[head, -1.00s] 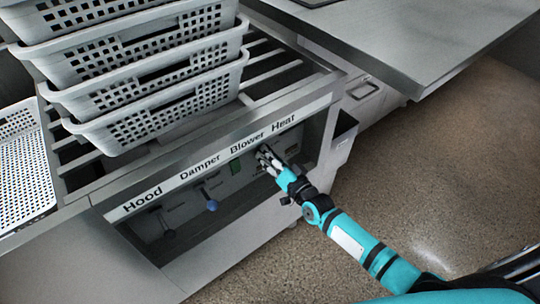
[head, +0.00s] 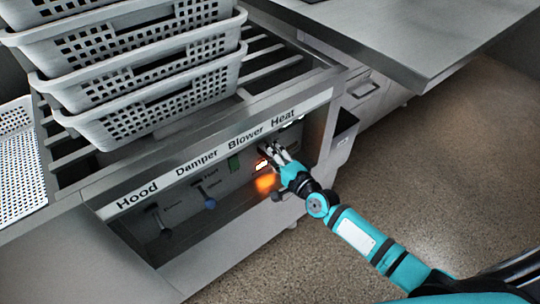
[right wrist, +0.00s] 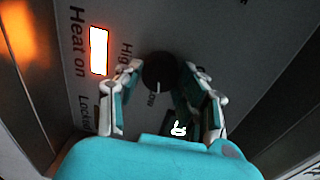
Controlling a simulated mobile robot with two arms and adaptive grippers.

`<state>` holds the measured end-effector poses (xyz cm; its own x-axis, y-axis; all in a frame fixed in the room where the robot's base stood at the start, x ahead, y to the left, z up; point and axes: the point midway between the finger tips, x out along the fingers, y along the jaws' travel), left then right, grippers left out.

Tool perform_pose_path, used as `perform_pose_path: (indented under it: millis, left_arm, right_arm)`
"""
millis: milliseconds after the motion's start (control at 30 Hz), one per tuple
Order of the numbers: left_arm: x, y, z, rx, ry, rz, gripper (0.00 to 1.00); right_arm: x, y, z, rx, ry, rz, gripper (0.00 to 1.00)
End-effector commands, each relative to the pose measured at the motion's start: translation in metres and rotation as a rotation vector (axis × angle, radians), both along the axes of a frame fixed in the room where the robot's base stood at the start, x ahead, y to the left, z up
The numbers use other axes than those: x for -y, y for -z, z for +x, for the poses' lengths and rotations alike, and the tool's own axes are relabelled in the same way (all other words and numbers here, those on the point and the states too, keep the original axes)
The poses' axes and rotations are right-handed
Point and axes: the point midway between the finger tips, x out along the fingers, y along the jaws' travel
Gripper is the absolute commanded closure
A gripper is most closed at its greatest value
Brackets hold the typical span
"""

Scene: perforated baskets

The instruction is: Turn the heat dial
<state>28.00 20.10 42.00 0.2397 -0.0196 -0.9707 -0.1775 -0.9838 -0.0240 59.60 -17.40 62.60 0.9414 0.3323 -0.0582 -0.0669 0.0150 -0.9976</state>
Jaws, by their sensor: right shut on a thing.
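The heat dial (right wrist: 158,72) is a round black knob on the dark control panel, with a pale pointer line, between the words "High" and "Low" in the right wrist view. My right gripper (right wrist: 164,76) has its fingers on both sides of the dial, shut on it. In the head view my right gripper (head: 276,153) reaches to the panel under the "Heat" label (head: 284,116) and hides the dial. A lit "Heat on" lamp (right wrist: 98,50) glows beside the dial. My left gripper is not in view.
Stacked white perforated baskets (head: 150,108) stand on the slatted top above the panel. Hood and damper levers (head: 209,203) hang left of my gripper. A metal counter (head: 420,40) lies at the upper right. The floor at right is open.

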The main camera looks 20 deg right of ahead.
Motion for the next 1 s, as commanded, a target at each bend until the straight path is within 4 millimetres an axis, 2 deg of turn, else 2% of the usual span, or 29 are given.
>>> perform_pose_path:
  millis: [333, 867, 900, 1000]
  left_arm:
    - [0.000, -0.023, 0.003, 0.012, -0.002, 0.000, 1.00]
    - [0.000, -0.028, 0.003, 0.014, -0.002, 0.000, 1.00]
    - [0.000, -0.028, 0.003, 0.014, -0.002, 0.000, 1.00]
    - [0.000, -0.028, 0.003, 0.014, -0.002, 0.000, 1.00]
  right_arm:
    - [0.001, 0.001, 0.000, -0.047, 0.002, 0.129, 0.94]
    - [0.001, 0.001, 0.000, -0.056, 0.002, 0.150, 0.94]
    - [0.001, 0.001, 0.000, -0.056, 0.002, 0.150, 0.59]
    - [0.001, 0.001, 0.000, -0.056, 0.002, 0.149, 0.46]
